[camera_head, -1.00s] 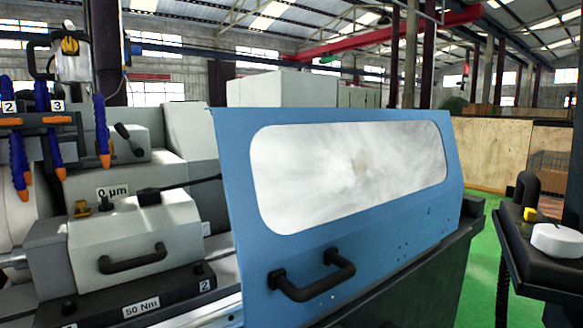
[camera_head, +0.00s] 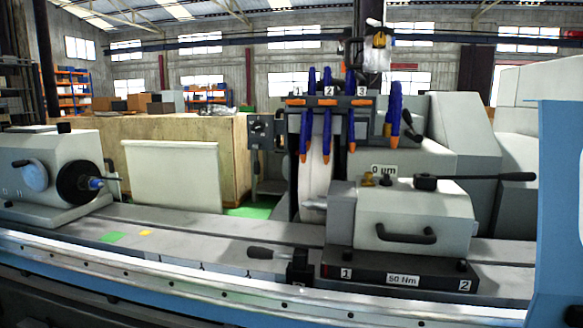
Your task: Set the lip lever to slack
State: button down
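I see no slack mark by either. The housing's base (camera_head: 402,279) has labels "1", "50 Nm" and "2". My gripper is not in view.
A blue guard door (camera_head: 560,200) stands at the right edge. Blue coolant nozzles (camera_head: 327,120) hang above the wheel area. A workhead (camera_head: 50,175) with a dark chuck sits at the left. The table (camera_head: 190,235) between is mostly clear.

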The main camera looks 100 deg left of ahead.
aim_at(256, 164)
jog(key=u, duration=0.15)
jog(key=k, duration=0.25)
jog(key=u, duration=1)
jog(key=i, duration=0.15)
jog(key=u, duration=2.8)
jog(key=i, duration=1.05)
jog(key=z, duration=0.4)
